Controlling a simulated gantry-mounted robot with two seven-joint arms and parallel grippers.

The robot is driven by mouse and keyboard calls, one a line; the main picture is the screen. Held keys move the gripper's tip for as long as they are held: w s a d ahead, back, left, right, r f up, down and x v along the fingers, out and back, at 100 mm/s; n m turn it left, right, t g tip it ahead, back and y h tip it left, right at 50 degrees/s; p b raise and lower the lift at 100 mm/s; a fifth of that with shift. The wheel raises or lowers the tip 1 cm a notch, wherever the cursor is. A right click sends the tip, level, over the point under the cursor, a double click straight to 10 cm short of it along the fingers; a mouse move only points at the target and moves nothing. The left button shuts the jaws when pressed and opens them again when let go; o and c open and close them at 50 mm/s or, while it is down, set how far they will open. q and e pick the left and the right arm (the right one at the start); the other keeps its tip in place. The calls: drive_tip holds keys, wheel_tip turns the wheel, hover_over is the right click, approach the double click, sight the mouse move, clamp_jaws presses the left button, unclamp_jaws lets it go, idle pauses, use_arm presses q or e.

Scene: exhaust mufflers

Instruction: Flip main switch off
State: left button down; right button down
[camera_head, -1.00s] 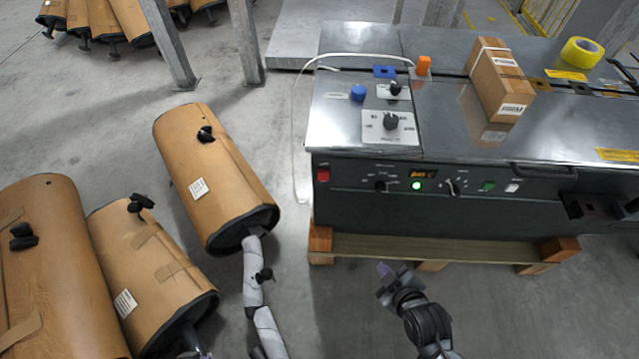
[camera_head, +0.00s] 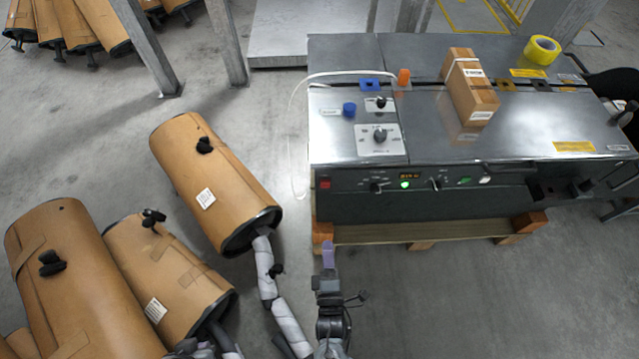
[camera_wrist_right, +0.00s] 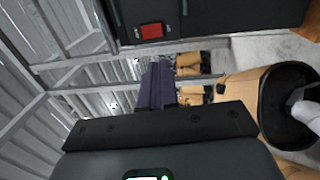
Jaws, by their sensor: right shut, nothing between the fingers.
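The machine's dark front panel (camera_head: 440,200) carries a red switch (camera_head: 324,184) at its far left end, which looks like the main switch. Its on or off position is too small to read. The red switch also shows at the top of the right wrist view (camera_wrist_right: 151,31). My right gripper (camera_head: 328,252) is below and in front of the red switch, apart from it, with its purple fingers pointing at the panel. Its purple fingers (camera_wrist_right: 158,85) are shut and empty in the wrist view. My left gripper is not in view.
A green lamp (camera_head: 405,184) and a small orange display (camera_head: 410,176) are lit. Knobs sit beside them. A wooden pallet (camera_head: 430,232) is under the machine. Wrapped brown mufflers (camera_head: 213,183) lie on the left. The floor right of my arm is clear.

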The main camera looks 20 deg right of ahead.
sight(324, 184)
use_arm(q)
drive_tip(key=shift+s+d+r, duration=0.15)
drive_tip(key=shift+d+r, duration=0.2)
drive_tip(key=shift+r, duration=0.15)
use_arm(e)
drive_tip(key=r, duration=0.1)
drive_tip(key=w+r, duration=0.1)
drive_tip(key=shift+r, duration=0.3)
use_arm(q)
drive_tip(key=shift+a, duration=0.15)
use_arm(e)
drive_tip(key=shift+w, duration=0.1)
drive_tip(key=shift+d, duration=0.1)
